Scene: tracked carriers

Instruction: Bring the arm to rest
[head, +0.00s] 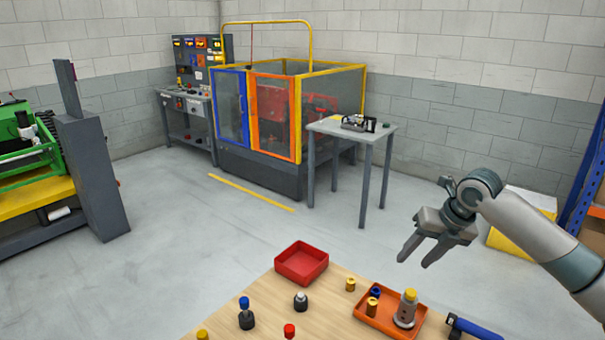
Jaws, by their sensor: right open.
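My right arm (555,236) comes in from the right edge of the head view. Its gripper (419,257) is open and empty, with its two grey fingers pointing down and to the left. In the picture it is above the back right part of the wooden table (330,300), clear of the things on it. My left arm and gripper are not in view.
On the table are a red tray (302,262), an orange tray (370,318) holding several small parts, several loose pegs, and a blue-handled tool (475,328). A grey side table (352,127) and a fenced machine (290,110) stand behind. Open floor (200,260) lies left.

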